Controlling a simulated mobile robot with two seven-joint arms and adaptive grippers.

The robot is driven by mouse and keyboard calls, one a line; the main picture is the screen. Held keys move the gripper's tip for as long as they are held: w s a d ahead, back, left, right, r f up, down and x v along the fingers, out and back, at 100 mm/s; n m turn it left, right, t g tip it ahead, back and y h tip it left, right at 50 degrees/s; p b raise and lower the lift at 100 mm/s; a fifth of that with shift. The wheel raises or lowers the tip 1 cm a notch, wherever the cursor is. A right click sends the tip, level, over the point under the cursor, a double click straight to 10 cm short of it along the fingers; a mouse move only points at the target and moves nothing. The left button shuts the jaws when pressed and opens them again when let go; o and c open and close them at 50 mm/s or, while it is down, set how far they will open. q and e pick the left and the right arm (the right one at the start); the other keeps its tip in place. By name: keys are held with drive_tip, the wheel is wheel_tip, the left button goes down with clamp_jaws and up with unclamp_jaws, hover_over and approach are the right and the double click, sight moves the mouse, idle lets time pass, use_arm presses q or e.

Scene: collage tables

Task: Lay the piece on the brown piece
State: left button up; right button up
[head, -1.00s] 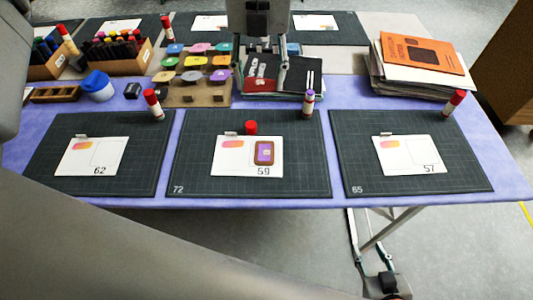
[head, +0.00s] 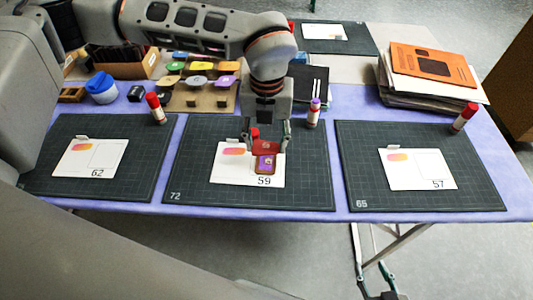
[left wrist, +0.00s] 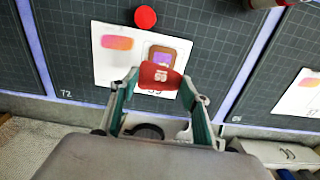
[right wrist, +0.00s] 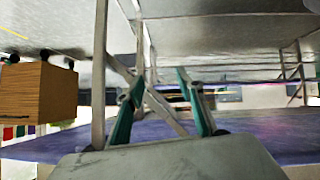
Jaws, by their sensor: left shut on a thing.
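My left gripper (head: 266,146) is shut on a small red piece (left wrist: 160,77) with a white mark. It holds the piece over the white card numbered 59 (head: 222,172) on the middle mat. The brown piece (head: 265,170) lies on this card's right half and has a purple panel on it. In the left wrist view, the red piece covers the near edge of the brown piece (left wrist: 152,50); I cannot tell if they touch. My right gripper (right wrist: 160,75) is open and empty, low by the table legs.
A red-capped glue stick (left wrist: 145,17) stands just behind the card. Another glue stick (head: 313,113) stands on the mat's back right. Cards 62 (head: 75,165) and 57 (head: 410,172) lie on the side mats. A rack of coloured pieces (head: 207,100) stands behind.

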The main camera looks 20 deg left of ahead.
sight(266, 148)
use_arm(q)
wheel_tip(266, 148, down, 5)
drive_tip(key=shift+f+b, duration=0.1)
drive_tip(key=shift+b, duration=0.2)
use_arm(e)
drive_tip(key=shift+w+d+r, duration=0.1)
drive_tip(key=shift+w+d, duration=0.1)
drive_tip(key=shift+w, duration=0.15)
use_arm(q)
drive_tip(key=shift+f, duration=0.15)
drive_tip(key=o, duration=0.7)
use_arm(e)
drive_tip(key=shift+s+f, duration=0.2)
drive_tip(key=shift+s+f, duration=0.1)
use_arm(q)
wheel_tip(266, 148, up, 11)
drive_tip(key=shift+p, duration=0.6)
drive_tip(key=shift+r, duration=0.7)
use_arm(e)
drive_tip(key=shift+s+a+r, duration=0.15)
drive_tip(key=shift+a+r, duration=0.05)
drive_tip(key=shift+r, duration=0.25)
